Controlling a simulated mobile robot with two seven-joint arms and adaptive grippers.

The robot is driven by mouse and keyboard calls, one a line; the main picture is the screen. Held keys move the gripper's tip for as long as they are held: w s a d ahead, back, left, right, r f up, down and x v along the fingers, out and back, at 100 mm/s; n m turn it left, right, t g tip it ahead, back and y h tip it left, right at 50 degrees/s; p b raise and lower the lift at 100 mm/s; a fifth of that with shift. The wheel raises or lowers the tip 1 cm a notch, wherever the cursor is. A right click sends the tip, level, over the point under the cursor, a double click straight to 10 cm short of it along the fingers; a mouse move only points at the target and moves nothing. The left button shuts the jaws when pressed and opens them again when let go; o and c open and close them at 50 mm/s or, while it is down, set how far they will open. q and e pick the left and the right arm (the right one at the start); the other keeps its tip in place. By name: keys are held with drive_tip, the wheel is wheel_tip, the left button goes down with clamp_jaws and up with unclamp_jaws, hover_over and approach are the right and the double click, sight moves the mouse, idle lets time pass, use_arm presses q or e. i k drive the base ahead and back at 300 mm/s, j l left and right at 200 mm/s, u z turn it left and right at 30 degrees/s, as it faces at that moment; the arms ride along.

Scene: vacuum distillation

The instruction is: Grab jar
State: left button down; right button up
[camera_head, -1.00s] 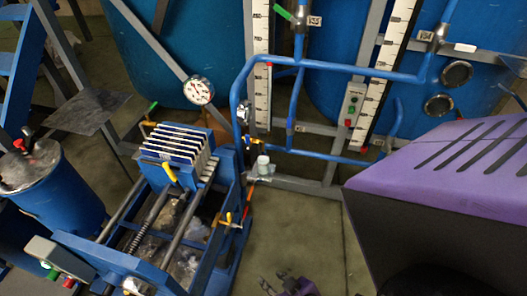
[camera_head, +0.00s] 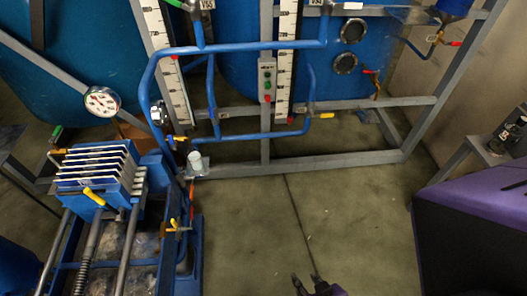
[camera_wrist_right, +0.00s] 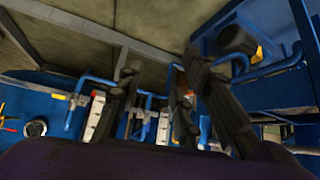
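A small pale jar-like container (camera_head: 196,163) stands upright on a grey ledge between the blue press and the pipe frame in the head view. It is small, and I cannot make out a lid. My right gripper (camera_head: 307,284) shows at the bottom edge, low over the floor, well to the right of and apart from the container. In the right wrist view, its dark fingers (camera_wrist_right: 165,95) are spread with nothing between them. I cannot pick out the container in the right wrist view. My left gripper is not in view.
The blue press (camera_head: 100,180) stands at left, with a round gauge (camera_head: 102,101) behind it. Blue pipes (camera_head: 240,46) and a grey frame (camera_head: 290,163) cross the back before a blue tank. A dark object (camera_head: 513,130) is on a bench at right. The middle floor (camera_head: 340,215) is clear.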

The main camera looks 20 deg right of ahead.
sight(193, 155)
drive_tip(key=k, duration=0.45)
drive_tip(key=i+l, duration=0.15)
drive_tip(key=l, duration=0.2)
drive_tip(key=i+l, duration=0.1)
drive_tip(key=l, duration=0.3)
drive_tip(key=i+l+u, duration=0.1)
drive_tip(key=l, duration=0.25)
drive_tip(key=i+l, duration=0.2)
drive_tip(key=l, duration=0.2)
drive_tip(key=i+l, duration=0.1)
drive_tip(key=l, duration=0.25)
drive_tip(key=i+l+u, duration=0.1)
drive_tip(key=l, duration=0.3)
drive_tip(key=i+l, duration=0.15)
drive_tip(key=l, duration=0.2)
